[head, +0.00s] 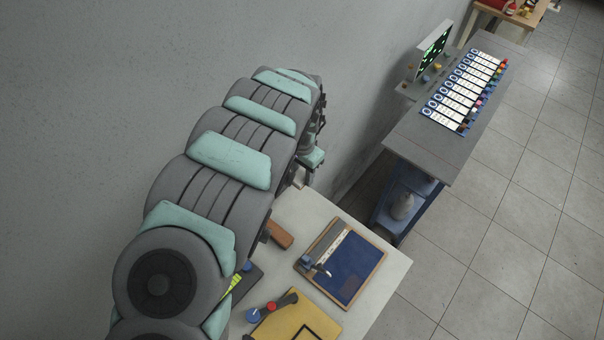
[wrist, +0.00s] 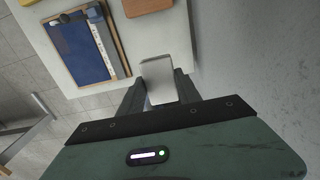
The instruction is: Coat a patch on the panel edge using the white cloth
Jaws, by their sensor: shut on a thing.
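My gripper (wrist: 161,80) is shut on a pale, off-white piece, which looks like the white cloth (wrist: 158,68). The piece sticks out from between the two dark fingers. The gripper is by the edge of the white table on the wall side. In the head view my arm hides most of the gripper and the cloth. A blue panel (head: 353,268) with a wooden rim and a pale ruled strip along one side lies on the table. It also shows at the upper left of the wrist view (wrist: 75,50), apart from the gripper.
A brown block (head: 280,233) lies beside the panel on the white table (head: 385,297). A yellow board (head: 283,322) with a red-and-blue knobbed tool is at the front. A grey bench (head: 420,150) with a row of labelled units stands beyond. The wall is close by.

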